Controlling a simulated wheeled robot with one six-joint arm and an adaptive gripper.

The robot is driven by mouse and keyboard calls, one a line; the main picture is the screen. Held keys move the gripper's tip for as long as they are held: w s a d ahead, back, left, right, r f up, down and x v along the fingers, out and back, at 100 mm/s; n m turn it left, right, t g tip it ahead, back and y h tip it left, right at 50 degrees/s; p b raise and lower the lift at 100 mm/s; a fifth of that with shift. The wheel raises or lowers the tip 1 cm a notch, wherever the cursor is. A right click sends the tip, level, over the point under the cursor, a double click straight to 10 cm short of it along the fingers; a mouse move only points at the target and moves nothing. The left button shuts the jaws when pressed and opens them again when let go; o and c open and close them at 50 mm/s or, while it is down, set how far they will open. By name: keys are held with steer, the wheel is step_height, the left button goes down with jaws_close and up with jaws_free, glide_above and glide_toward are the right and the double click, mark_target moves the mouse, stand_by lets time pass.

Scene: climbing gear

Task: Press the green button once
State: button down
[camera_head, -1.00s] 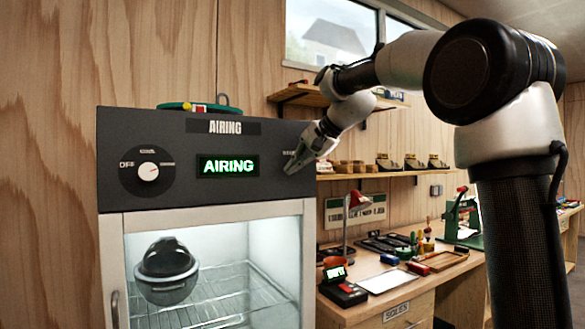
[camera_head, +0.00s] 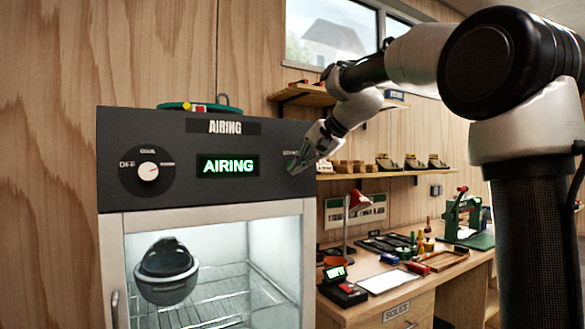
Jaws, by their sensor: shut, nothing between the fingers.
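The dark control panel (camera_head: 120,118) of the airing cabinet carries a dial (camera_head: 148,171) on its left and a lit display (camera_head: 228,166) reading "AIRING" in green letters. My gripper (camera_head: 294,168) is shut and empty, with its fingertips at the right end of the panel, just below a small label. A small greenish patch shows beside the fingertips, apparently the green button, mostly hidden by the gripper. I cannot tell whether the fingertips touch it.
A grey helmet (camera_head: 167,272) sits on a wire rack behind the cabinet's glass door. A green coil lies on the cabinet top. To the right are a wall shelf (camera_head: 370,176) with shoes and a workbench (camera_head: 455,272) with a red lamp and tools.

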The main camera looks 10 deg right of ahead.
steer(key=s, duration=0.2)
steer(key=s+d, duration=0.1)
steer(key=s, duration=0.1)
steer(key=shift+s+d, duration=0.15)
steer(key=shift+d, duration=0.05)
stand_by(0.6)
